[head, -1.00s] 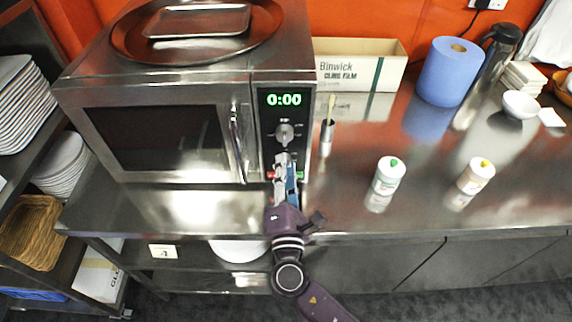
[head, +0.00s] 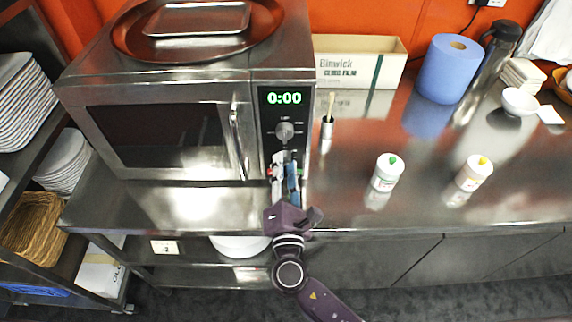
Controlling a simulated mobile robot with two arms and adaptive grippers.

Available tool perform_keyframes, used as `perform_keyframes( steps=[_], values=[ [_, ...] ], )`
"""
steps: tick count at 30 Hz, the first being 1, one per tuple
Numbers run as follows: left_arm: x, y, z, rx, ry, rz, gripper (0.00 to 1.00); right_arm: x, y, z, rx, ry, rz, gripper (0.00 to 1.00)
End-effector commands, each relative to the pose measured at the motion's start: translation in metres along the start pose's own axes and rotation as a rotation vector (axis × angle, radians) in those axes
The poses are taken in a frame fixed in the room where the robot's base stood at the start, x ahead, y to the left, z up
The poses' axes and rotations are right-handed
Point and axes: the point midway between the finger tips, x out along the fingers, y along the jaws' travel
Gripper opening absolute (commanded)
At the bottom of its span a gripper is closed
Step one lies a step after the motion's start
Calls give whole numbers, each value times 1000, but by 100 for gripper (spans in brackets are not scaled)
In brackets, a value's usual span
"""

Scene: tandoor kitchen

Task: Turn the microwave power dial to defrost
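The microwave (head: 165,135) is a steel box on the counter with its door shut. Its green display reads 0:00. The round power dial (head: 285,131) is on the dark control panel under the display, with small labels around it that are too small to read. My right gripper (head: 284,160) is in front of the panel, just below the dial and apart from it. Its two fingers point up towards the dial with a gap between them and nothing held. The fingers partly hide the lower panel with its red and green buttons. My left gripper is out of view.
A round tray (head: 125,45) with a smaller tray lies on the microwave. A metal cup with a brush (head: 327,135) stands close to its right side. Two white bottles (head: 387,173) (head: 474,174) stand further right. A carton (head: 362,68) and blue roll (head: 447,70) stand behind.

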Motion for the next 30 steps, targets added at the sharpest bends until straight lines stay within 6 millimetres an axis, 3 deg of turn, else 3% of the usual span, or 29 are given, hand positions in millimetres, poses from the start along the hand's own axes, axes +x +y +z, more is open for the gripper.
perform_keyframes(
  steps=[3,14,30],
  values=[
    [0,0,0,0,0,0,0,1,0,1,0,-3,1,39],
    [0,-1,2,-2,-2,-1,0,-6,1,3,0,-6,2,39],
    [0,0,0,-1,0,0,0,-106,0,1,-1,-2,1,39]
  ],
)
